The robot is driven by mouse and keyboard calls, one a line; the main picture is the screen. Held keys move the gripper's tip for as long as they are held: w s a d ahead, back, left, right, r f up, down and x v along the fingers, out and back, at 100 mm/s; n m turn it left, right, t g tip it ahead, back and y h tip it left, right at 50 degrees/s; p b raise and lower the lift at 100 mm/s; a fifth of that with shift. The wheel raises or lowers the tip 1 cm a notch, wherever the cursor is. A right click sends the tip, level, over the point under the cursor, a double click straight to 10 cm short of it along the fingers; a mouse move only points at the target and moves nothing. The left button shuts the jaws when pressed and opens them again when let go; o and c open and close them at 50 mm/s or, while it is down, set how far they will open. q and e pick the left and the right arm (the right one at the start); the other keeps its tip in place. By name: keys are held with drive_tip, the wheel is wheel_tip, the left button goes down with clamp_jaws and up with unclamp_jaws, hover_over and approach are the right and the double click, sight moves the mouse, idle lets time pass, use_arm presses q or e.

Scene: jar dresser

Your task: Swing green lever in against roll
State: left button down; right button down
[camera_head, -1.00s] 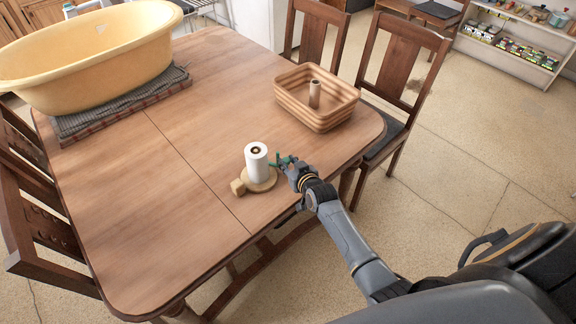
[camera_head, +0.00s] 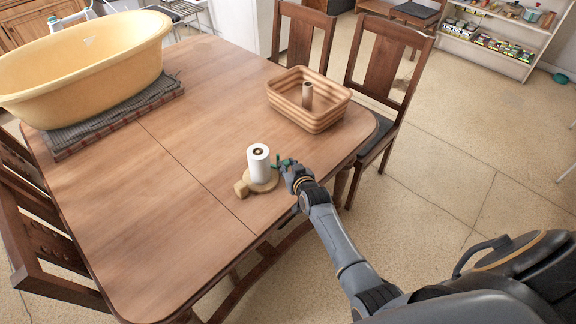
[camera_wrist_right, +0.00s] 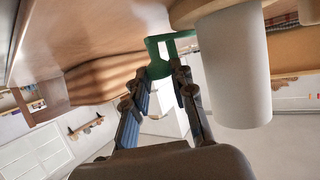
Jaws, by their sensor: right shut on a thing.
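The white paper roll (camera_head: 259,165) stands upright on a round wooden base (camera_head: 262,185) near the table's front right edge. The green lever (camera_head: 283,163) is just right of the roll. My right gripper (camera_head: 289,167) is at the lever. In the right wrist view the fingers (camera_wrist_right: 166,82) are shut on the green lever (camera_wrist_right: 158,58), with the white roll (camera_wrist_right: 234,70) close to their right. Whether the lever touches the roll cannot be told. My left gripper is not in view.
A ribbed tan basket (camera_head: 312,118) with a cardboard tube (camera_head: 307,95) stands behind. A yellow tub (camera_head: 85,60) rests on a dark mat (camera_head: 115,122) at the back left. The table's middle (camera_head: 165,165) is clear.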

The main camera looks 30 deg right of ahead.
idle(0.8)
drive_tip(key=c, duration=1.1)
unclamp_jaws()
drive_tip(key=v, duration=1.2)
